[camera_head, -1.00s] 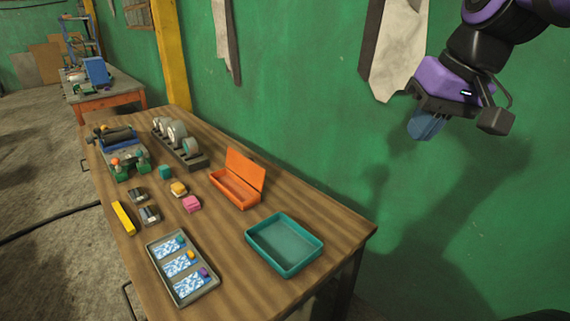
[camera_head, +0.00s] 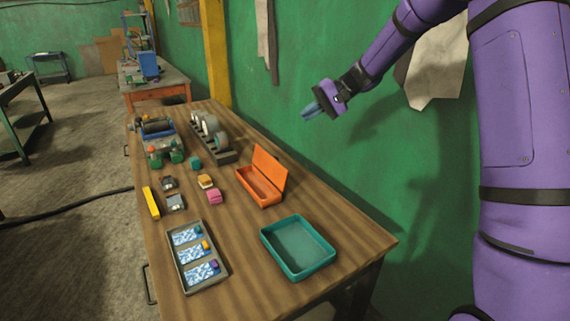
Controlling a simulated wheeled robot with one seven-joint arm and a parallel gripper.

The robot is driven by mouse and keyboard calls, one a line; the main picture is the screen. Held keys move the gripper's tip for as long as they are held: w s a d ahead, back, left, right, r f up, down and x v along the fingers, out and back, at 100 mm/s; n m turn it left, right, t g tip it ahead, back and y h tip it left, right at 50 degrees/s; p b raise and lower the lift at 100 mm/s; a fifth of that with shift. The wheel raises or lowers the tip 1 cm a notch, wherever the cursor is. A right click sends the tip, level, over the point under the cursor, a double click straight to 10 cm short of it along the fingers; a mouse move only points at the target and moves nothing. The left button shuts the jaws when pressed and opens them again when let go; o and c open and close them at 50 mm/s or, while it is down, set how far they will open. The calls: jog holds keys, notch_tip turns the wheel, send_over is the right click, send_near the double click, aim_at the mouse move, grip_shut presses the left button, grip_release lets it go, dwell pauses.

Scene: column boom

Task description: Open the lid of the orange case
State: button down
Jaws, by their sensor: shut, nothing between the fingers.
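The orange case (camera_head: 259,186) sits on the wooden table, near its wall side. Its lid (camera_head: 270,168) stands raised along the edge nearest the wall, and the shallow inside shows. I cannot make out anything lying in it. My gripper (camera_head: 308,112) is up in the air in front of the green wall, above and to the right of the case, and clearly apart from it. Its blue fingers are together and hold nothing.
A teal tray (camera_head: 298,262) stands in front of the case. A grey tray (camera_head: 197,282) with patterned cards is to the left. A rack of rolls (camera_head: 211,136) stands behind. The table's right strip is bare.

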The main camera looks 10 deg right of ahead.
aim_at(272, 166)
jog(key=w+d+f+m+t+y, duration=0.2)
jog(key=w+f, duration=0.4)
jog(key=f, duration=0.4)
jog(key=w+d+f+m+t+y, duration=0.2)
jog(key=w+d+f+t, duration=0.2)
jog(key=f, duration=0.6)
jog(key=w+d+f+m+t+y, duration=0.1)
jog(key=w+d+f+m+t, duration=0.1)
jog(key=w+d+f, duration=0.3)
jog(key=shift+w+f+t+y, duration=0.15)
jog(key=shift+w+f+t, duration=0.1)
jog(key=shift+w+f, duration=0.6)
jog(key=shift+w+f+t+y, duration=0.1)
jog(key=shift+w+f+t, duration=0.25)
jog(key=shift+f, duration=0.85)
jog(key=shift+w+f+t+y, duration=0.2)
jog(key=shift+w+f, duration=0.5)
jog(key=shift+f, duration=0.3)
jog(key=x, duration=0.9)
jog(key=shift+f, duration=0.15)
jog(key=a, duration=0.1)
jog(key=a+r, duration=0.1)
jog(key=a, duration=0.1)
jog(key=shift+s+a, duration=0.1)
jog(key=shift+s, duration=0.1)
jog(key=shift+s+a+r, duration=0.1)
jog(key=shift+a, duration=0.45)
